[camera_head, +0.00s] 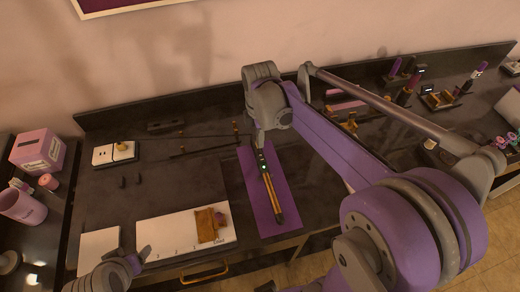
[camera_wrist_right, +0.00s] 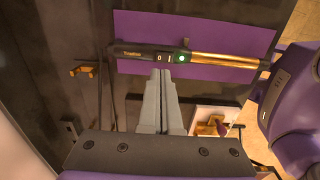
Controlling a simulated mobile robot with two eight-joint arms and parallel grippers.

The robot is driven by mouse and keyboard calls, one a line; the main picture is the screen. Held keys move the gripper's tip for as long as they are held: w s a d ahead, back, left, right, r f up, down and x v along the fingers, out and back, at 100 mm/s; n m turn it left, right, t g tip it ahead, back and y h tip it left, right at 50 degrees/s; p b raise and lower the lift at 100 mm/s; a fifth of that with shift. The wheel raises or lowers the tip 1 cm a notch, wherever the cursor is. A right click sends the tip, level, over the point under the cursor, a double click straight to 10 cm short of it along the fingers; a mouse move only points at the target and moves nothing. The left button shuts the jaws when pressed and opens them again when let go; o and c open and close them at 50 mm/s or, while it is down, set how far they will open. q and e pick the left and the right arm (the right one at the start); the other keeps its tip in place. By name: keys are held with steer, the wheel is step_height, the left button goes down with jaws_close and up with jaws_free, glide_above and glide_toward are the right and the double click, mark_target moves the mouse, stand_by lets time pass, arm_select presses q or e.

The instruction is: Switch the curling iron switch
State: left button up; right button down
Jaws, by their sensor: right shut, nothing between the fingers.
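The curling iron (camera_head: 270,190) lies on a purple mat (camera_head: 286,175) on the dark table. In the right wrist view the iron (camera_wrist_right: 135,53) shows a black handle, a gold barrel and a switch (camera_wrist_right: 163,58) marked 0 and I. A green light (camera_wrist_right: 181,58) glows beside the switch. My right gripper (camera_wrist_right: 160,74) is shut and empty, its tips right at the handle by the switch; I cannot tell whether they touch. In the head view my right gripper (camera_head: 261,143) is at the handle end. My left gripper (camera_head: 140,258) is at the lower left; its fingers are unclear.
A wall outlet block (camera_head: 114,154) sits at the table's left. White boards (camera_head: 165,232) with a brown cloth (camera_head: 207,226) lie at the front. A purple box (camera_head: 38,150) stands far left. Several bottles and holders (camera_head: 440,98) stand at the back right.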

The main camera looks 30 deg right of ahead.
mark_target(260, 156)
arm_select(q)
steer(key=shift+f, duration=0.1)
arm_select(e)
steer(key=shift+f, duration=2.75)
